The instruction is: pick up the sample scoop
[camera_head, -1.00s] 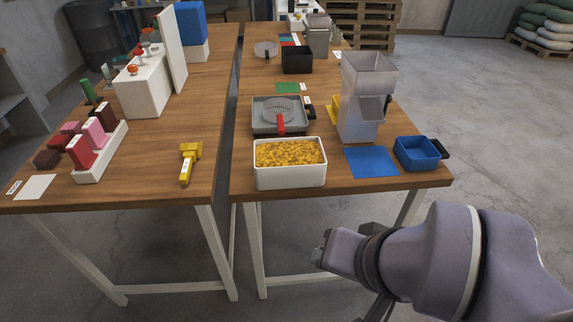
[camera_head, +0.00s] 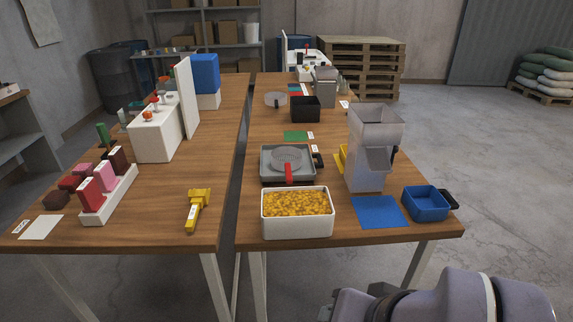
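A yellow scoop-shaped tool (camera_head: 198,209) lies near the front right edge of the left table, its labelled handle toward me; it looks like the sample scoop. Nothing touches it. My gripper (camera_head: 334,310) is partly in view at the bottom edge, right of the middle, in front of the right table and well apart from the tool. Its fingertips are mostly cut off, so I cannot tell whether it is open.
A narrow gap separates the left table (camera_head: 130,233) from the right table (camera_head: 405,236). On the right table stand a white bin of yellow grains (camera_head: 297,227), a grey hopper (camera_head: 372,165) and a blue tray (camera_head: 426,205). A rack of coloured blocks (camera_head: 115,197) stands left of the tool.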

